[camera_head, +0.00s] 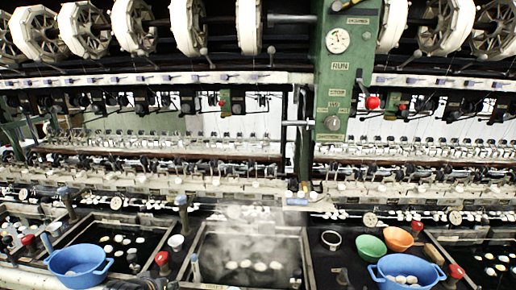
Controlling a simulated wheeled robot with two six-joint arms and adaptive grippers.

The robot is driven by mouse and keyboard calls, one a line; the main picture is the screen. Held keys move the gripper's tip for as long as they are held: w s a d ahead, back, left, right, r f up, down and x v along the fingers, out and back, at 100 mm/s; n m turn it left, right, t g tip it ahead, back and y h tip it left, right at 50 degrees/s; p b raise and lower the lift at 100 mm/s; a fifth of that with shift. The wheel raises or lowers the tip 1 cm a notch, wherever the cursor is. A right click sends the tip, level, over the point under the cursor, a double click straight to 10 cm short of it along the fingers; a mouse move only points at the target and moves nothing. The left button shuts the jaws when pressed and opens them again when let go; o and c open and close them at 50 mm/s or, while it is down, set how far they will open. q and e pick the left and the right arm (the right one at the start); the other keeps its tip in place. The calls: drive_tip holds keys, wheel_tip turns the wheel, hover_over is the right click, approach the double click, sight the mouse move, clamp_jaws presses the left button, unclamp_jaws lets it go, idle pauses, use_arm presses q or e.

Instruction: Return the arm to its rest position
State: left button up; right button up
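Small dark shapes at the bottom edge are too unclear to name. The reeling machine fills the view, with a green control post (346,70) marked RUN and a red knob (373,102) on its side. Below it, the middle basin (245,233) holds dark water with several pale cocoons (246,265) and steam over it.
A blue pan (78,265) stands at the lower left. Another blue pan (407,272) with cocoons, a green bowl (370,247) and an orange bowl (398,239) stand at the lower right. Red-knobbed levers (162,259) rise between the basins. White reels (135,26) line the top.

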use_arm(q)
drive_tip(key=s+f+m+g, duration=0.2)
drive_tip(key=s+f, duration=0.3)
drive_tip(key=s, duration=0.5)
drive_tip(key=s+f+m+g, duration=0.25)
drive_tip(key=s+f, duration=0.35)
drive_tip(key=s, duration=0.4)
wheel_tip(320, 180, down, 24)
drive_tip(key=s+a+g, duration=0.2)
drive_tip(key=s+a+f+n, duration=0.1)
drive_tip(key=s+f, duration=1.7)
drive_tip(key=s, duration=0.1)
drive_tip(key=shift+a+f+g+y, duration=0.15)
drive_tip(key=shift+g+y, duration=0.15)
drive_tip(key=shift+g, duration=0.05)
